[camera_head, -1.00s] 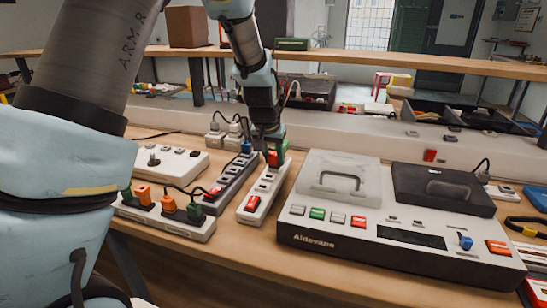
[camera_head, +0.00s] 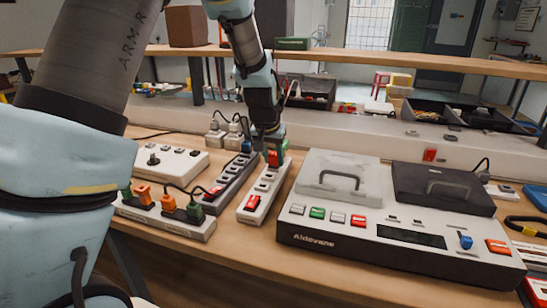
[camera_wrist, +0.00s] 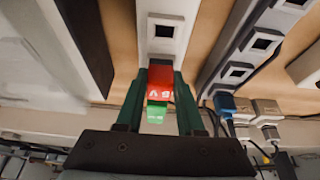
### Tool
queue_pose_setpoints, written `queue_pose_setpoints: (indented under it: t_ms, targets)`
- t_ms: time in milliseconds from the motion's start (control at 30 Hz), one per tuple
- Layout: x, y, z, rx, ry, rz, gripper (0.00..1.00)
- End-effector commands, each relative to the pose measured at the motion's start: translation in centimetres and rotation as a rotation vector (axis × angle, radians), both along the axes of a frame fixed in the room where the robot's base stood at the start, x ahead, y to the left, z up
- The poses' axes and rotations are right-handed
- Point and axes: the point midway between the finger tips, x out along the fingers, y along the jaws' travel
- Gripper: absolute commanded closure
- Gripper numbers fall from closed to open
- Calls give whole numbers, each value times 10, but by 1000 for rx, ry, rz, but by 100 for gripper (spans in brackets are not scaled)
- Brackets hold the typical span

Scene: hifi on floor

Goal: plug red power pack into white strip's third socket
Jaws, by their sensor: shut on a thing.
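The red power pack (camera_wrist: 160,82) is between the two green fingers of my gripper (camera_wrist: 160,100) in the wrist view, and the gripper is shut on it. In the head view the red pack (camera_head: 273,157) shows at the tip of my gripper (camera_head: 269,145), over the far part of the white strip (camera_head: 254,200). The white strip (camera_wrist: 165,28) has a free dark socket on the near side of the pack. Whether the pack is seated or just above the strip, I cannot tell.
A dark grey strip (camera_head: 228,180) with a blue plug (camera_head: 246,146) lies left of the white strip. Another white strip (camera_head: 190,222) holds green and orange plugs. A large Aldevano device (camera_head: 300,235) stands close on the right.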

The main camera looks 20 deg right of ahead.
Motion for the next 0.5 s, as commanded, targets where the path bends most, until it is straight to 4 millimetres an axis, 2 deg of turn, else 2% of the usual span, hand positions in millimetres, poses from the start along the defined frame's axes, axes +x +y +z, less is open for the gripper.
queue_pose_setpoints:
  t_ms: [167, 200, 500]
  targets:
    - [0, 0, 0, 0, 0, 0, 100]
    - [0, 0, 0, 0, 0, 0, 61]
    - [0, 0, 0, 0, 0, 0, 28]
